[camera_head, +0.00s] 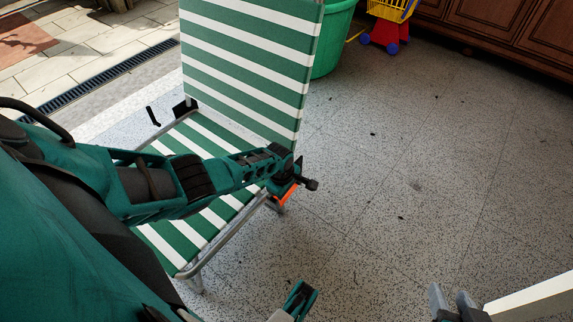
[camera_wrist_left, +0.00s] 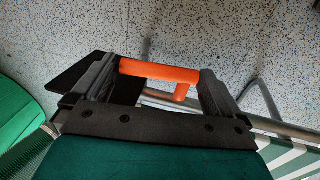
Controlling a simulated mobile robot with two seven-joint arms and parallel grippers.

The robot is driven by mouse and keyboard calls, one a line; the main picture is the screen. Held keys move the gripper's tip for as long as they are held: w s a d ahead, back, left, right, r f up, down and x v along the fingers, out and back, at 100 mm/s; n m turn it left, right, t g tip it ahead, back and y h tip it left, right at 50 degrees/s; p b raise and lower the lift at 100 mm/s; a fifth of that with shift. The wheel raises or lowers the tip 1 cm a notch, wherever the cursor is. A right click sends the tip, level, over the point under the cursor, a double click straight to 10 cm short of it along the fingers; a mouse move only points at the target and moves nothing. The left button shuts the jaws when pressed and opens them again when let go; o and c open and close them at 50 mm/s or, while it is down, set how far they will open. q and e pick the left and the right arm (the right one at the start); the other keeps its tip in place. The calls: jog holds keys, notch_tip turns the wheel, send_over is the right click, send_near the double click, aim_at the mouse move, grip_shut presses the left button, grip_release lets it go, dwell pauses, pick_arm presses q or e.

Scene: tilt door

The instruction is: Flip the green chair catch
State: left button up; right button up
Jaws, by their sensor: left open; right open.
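The green and white striped chair (camera_head: 245,65) stands unfolded on the floor. Its orange catch (camera_head: 288,195) is at the hinge side, by the metal seat frame, and partly covered by my left gripper in the head view. In the left wrist view the orange catch (camera_wrist_left: 160,72) lies across the gap between my left gripper's (camera_wrist_left: 155,90) two dark fingers. The left gripper is open around it; contact cannot be told. What appears to be my right gripper (camera_head: 300,298) shows as a teal and dark end at the bottom edge, away from the chair and mostly cut off.
A green tub (camera_head: 333,45) stands behind the chair, with a yellow and red toy cart (camera_head: 390,25) beside it. Wooden cabinets (camera_head: 500,25) line the back right. A pale bar (camera_head: 535,298) shows at the lower right. The speckled floor between is clear.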

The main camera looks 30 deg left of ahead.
pick_arm(q)
jog(key=shift+f, duration=0.1)
jog(key=c, duration=1.2)
